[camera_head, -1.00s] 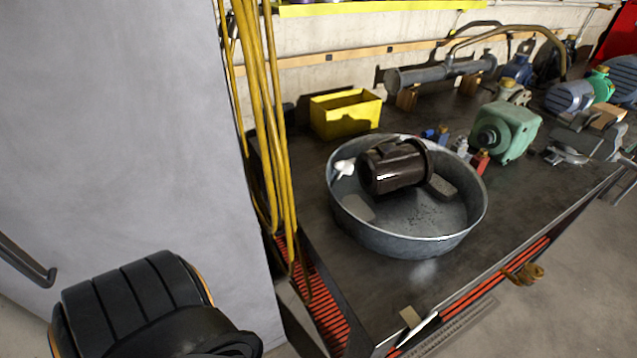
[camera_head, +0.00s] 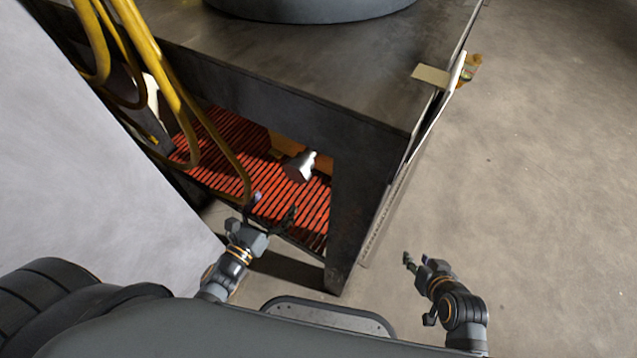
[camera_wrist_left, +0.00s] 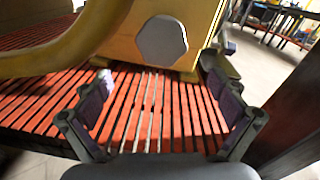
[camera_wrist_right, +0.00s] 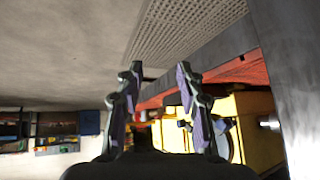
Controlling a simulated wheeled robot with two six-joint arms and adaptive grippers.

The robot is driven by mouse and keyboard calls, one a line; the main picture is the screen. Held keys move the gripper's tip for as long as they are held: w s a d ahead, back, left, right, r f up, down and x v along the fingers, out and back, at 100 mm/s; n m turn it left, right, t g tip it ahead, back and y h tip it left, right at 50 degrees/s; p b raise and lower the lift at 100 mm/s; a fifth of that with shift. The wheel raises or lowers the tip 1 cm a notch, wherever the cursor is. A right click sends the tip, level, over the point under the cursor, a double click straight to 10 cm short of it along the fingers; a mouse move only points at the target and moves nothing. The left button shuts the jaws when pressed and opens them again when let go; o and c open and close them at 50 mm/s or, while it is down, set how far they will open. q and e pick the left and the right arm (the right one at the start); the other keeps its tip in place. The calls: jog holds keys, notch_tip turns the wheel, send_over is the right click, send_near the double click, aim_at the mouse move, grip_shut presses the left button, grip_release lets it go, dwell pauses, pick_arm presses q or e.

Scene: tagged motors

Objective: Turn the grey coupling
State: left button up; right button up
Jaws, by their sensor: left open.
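The grey coupling (camera_head: 300,166) is a pale metal, cone-like piece sticking out from a yellow housing under the bench in the head view. In the left wrist view it is a grey six-sided face (camera_wrist_left: 161,40) on the yellow housing (camera_wrist_left: 115,42). My left gripper (camera_head: 273,207) is open and empty, nearer to me than the coupling and apart from it. In the left wrist view the coupling lies ahead, above the gap between its fingers (camera_wrist_left: 157,78). My right gripper (camera_head: 408,262) is open and empty, right of the bench leg; its fingers also show in the right wrist view (camera_wrist_right: 158,92).
A red slatted shelf (camera_head: 225,165) lies below the dark bench top (camera_head: 300,60). The bench leg (camera_head: 355,200) stands between my grippers. Yellow hoses (camera_head: 170,85) hang at the left beside a grey wall (camera_head: 80,160). The floor at the right (camera_head: 550,180) is clear.

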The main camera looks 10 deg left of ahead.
aim_at(294, 175)
pick_arm(q)
jog(key=x, duration=0.3)
jog(key=r+p+x, duration=0.1)
jog(key=x, duration=0.1)
jog(key=shift+w+d, duration=0.1)
jog(key=shift+w, duration=0.05)
jog(key=x, duration=0.5)
jog(key=shift+w+d+f+p, duration=0.1)
jog(key=shift+p, duration=0.25)
pick_arm(e)
jog(key=s+g, duration=0.1)
jog(key=s+f+g, duration=0.1)
jog(key=s, duration=0.1)
jog(key=s+f, duration=0.1)
jog(key=s, duration=0.1)
jog(key=shift+s+a+g, duration=0.15)
jog(key=shift+g, duration=0.25)
pick_arm(q)
jog(key=shift+c, duration=0.3)
jog(key=c, duration=1.1)
